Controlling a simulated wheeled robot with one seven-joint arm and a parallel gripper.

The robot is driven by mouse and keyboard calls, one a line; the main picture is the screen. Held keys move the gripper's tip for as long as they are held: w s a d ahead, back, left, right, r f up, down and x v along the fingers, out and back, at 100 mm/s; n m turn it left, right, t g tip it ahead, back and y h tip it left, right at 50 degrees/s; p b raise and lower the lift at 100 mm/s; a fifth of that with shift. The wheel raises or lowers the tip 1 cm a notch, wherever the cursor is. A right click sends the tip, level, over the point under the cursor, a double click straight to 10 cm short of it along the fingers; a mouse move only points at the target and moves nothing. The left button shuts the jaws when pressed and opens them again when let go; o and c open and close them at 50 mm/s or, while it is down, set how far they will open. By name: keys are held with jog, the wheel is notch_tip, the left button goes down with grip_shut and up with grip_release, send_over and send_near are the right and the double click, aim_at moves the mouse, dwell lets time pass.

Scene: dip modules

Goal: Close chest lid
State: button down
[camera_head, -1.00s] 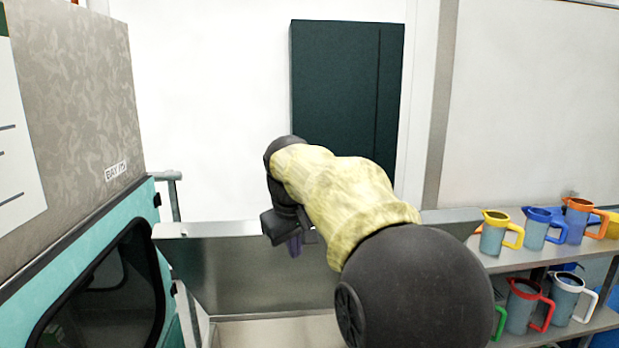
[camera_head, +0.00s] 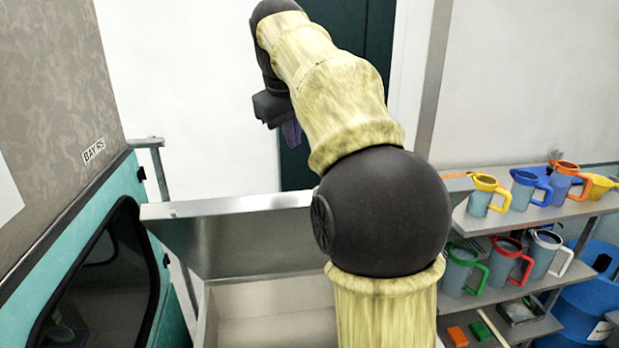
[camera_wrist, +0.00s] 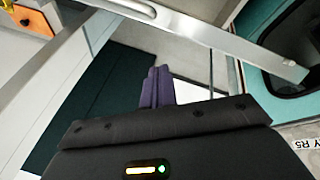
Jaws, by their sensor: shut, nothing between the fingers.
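The chest lid (camera_head: 235,240) is a grey metal panel standing raised and open at the back of the chest (camera_head: 265,330), whose pale inside shows at the bottom of the head view. My arm hides the lid's right part. My gripper (camera_head: 291,133) is above the lid's top edge, apart from it in the picture, its purple fingers pointing down. In the wrist view my gripper (camera_wrist: 157,88) shows its two fingers together and empty. A silver metal edge with a slot (camera_wrist: 215,40) crosses the top of that view; it looks like the lid's rim.
A teal cabinet (camera_head: 122,185) with a dark window stands close on the left, beside a metal rail (camera_head: 148,143). Shelves (camera_head: 515,215) with several coloured jugs stand on the right, near a blue barrel (camera_head: 585,310). A dark green panel (camera_head: 343,35) hangs on the back wall.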

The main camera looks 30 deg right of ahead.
jog(key=p+x, duration=0.1)
jog(key=x, duration=0.7)
jog(key=shift+w+d+f, duration=0.15)
jog(key=shift+d+f, duration=0.05)
jog(key=shift+s+d+f+p, duration=0.3)
jog(key=shift+s+f+p, duration=0.1)
jog(key=shift+f, duration=0.1)
jog(key=shift+s+d+f, duration=0.15)
jog(key=shift+s+f, duration=0.05)
jog(key=shift+s, duration=0.35)
jog(key=shift+s+d+f, duration=0.1)
jog(key=shift+s+f, duration=0.15)
jog(key=shift+s, duration=0.3)
jog(key=shift+d+f, duration=0.1)
jog(key=shift+f, duration=0.1)
jog(key=shift+f, duration=0.1)
